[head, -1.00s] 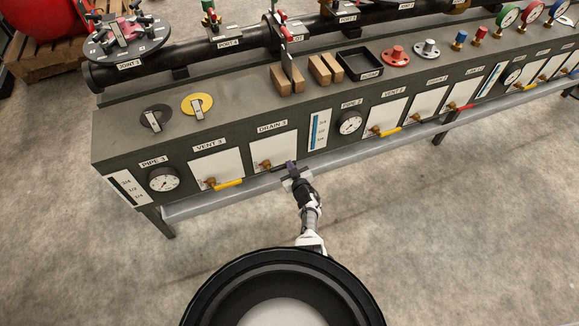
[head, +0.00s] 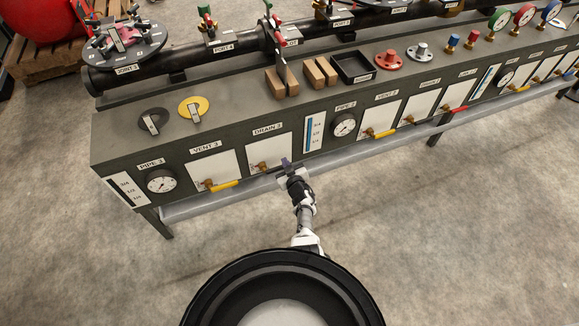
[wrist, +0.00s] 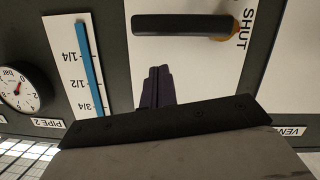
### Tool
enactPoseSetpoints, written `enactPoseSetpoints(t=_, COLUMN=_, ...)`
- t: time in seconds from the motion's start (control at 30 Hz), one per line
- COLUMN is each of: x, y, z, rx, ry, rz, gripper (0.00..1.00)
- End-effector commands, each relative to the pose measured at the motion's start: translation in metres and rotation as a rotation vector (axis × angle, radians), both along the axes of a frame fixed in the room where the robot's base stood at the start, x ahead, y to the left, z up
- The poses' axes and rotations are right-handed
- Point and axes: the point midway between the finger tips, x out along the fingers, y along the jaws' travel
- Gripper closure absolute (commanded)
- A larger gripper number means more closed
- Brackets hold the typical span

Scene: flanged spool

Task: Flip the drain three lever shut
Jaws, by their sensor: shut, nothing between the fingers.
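The drain three panel (head: 281,147) is a white plate on the grey bench front, with a brass valve (head: 262,167) low on it. In the wrist view its dark lever (wrist: 180,24) lies crosswise, pointing left from the brass-coloured hub (wrist: 236,24), beside the word SHUT. My gripper (head: 286,162) is at the lower right of this panel and hides most of the lever in the head view. In the wrist view the fingers of my gripper (wrist: 158,70) are together and empty, over the white plate. A gap shows between their tips and the lever; depth is unclear.
The vent three valve with its yellow lever (head: 223,185) is on the panel to the left. A blue-striped level scale (wrist: 88,68) and the pipe two gauge (wrist: 14,90) lie on the other side. A grey rail (head: 235,192) runs below the panels.

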Motion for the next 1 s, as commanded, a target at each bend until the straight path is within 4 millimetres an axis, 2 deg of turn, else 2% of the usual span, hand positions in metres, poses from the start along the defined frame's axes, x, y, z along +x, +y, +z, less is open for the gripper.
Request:
enactPoseSetpoints(t=0.03, x=0.003, y=0.005, z=0.014, rx=0.000, ry=-0.002, rz=0.003, gripper=1.00)
enactPoseSetpoints(t=0.07, x=0.004, y=0.008, z=0.019, rx=0.000, ry=-0.002, rz=0.003, gripper=1.00)
enactPoseSetpoints(t=0.1, x=-0.008, y=0.001, z=0.020, rx=0.001, ry=0.002, rz=-0.003, gripper=1.00)
enactPoseSetpoints(t=0.3, x=-0.048, y=-0.012, z=0.030, rx=0.003, ry=0.001, rz=-0.005, gripper=1.00)
enactPoseSetpoints(t=0.5, x=-0.077, y=-0.021, z=0.035, rx=0.002, ry=0.001, rz=-0.003, gripper=1.00)
enactPoseSetpoints(t=0.7, x=-0.088, y=-0.024, z=0.035, rx=0.001, ry=-0.001, rz=0.000, gripper=1.00)
enactPoseSetpoints(t=1.0, x=-0.089, y=-0.024, z=0.034, rx=0.000, ry=-0.001, rz=0.001, gripper=1.00)
